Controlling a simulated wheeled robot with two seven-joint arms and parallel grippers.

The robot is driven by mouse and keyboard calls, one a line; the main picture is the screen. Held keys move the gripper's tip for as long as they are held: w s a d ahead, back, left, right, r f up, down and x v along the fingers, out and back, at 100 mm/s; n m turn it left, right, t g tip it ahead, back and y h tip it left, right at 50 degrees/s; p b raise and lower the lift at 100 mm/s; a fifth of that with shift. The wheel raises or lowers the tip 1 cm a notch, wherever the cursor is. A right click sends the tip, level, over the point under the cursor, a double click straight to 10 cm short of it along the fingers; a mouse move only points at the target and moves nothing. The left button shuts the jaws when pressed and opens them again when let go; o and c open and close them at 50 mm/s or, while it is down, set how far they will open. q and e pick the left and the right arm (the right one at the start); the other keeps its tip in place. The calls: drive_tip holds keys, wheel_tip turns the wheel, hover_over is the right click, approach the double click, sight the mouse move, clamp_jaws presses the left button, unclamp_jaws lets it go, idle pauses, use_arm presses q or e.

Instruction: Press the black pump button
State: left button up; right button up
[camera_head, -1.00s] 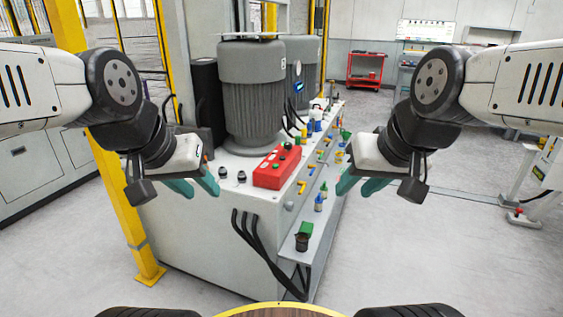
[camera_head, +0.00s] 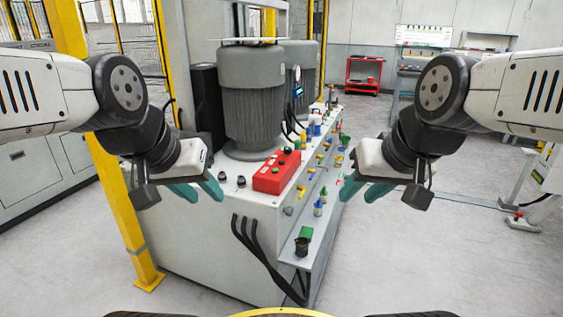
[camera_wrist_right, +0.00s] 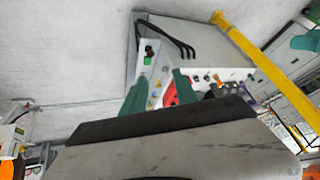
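A red control box (camera_head: 276,172) sits on top of the light grey pump cabinet (camera_head: 200,240), with small dark and green buttons on its top face. Two small black knobs (camera_head: 241,180) stand on the cabinet top left of the box. My left gripper (camera_head: 202,192) is open and empty, left of the box in the picture. My right gripper (camera_head: 360,192) is open and empty, right of the cabinet. In the right wrist view, its teal fingers (camera_wrist_right: 160,95) are apart, and part of the red box (camera_wrist_right: 170,97) shows between them.
A large grey motor (camera_head: 252,100) stands behind the box. Small coloured valves and bottles line the cabinet's right side and shelf. Black hoses (camera_head: 255,250) hang down its front. A yellow post (camera_head: 125,215) stands at the left. The floor right of the cabinet is clear.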

clamp_jaws()
idle(1.5)
